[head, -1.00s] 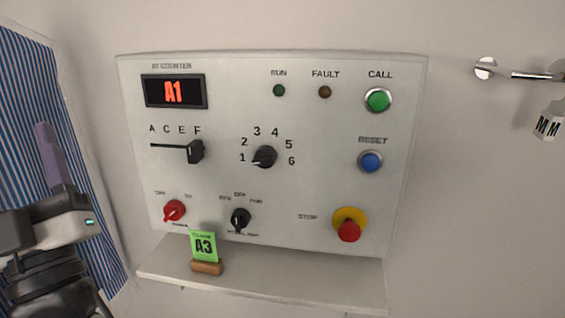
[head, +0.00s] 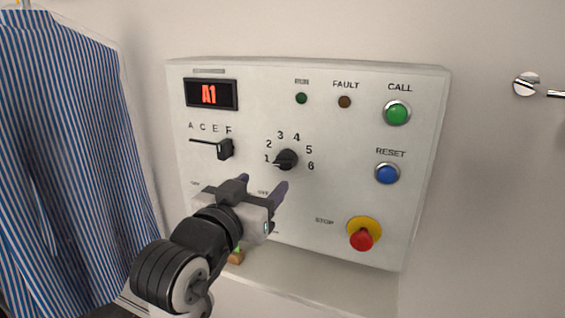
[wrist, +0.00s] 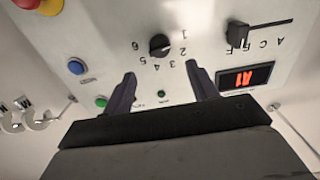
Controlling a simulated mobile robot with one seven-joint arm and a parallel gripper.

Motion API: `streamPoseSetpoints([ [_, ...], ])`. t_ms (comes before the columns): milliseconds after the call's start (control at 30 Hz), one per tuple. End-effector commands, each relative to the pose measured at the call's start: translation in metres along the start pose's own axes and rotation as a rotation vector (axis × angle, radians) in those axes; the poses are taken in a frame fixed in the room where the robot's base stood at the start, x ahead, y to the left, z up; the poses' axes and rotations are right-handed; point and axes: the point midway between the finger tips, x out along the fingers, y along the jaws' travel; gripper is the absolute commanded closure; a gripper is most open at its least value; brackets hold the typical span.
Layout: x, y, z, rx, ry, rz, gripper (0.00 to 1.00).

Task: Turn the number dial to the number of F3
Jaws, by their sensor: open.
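The number dial (head: 287,159) is a black knob on the grey panel, ringed by numbers 1 to 6. Its pointer is toward 1 at the left. The dial also shows upside down in the wrist view (wrist: 159,45). My gripper (head: 262,182) is open and empty, its two fingers pointing at the panel just below the dial in the head view. In the wrist view my gripper (wrist: 161,69) has its fingertips spread to either side of the dial, apparently short of it. The display (head: 210,94) reads A1. The letter slider (head: 225,149) stands at F.
A green call button (head: 397,112), blue reset button (head: 387,173) and red stop button (head: 362,238) line the panel's right. My arm hides the lower switches and most of the green card on its wooden block (head: 236,258). A striped shirt (head: 70,160) hangs at left.

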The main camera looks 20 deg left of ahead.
Motion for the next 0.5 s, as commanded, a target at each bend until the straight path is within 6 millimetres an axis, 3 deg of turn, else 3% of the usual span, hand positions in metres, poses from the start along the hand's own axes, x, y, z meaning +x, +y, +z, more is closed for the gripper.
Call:
streamPoseSetpoints([
  [300, 0.067, 0.001, -0.002, -0.002, -0.001, 0.002, 0.42],
  [500, 0.09, 0.0, -0.002, -0.001, 0.001, 0.0, 0.42],
])
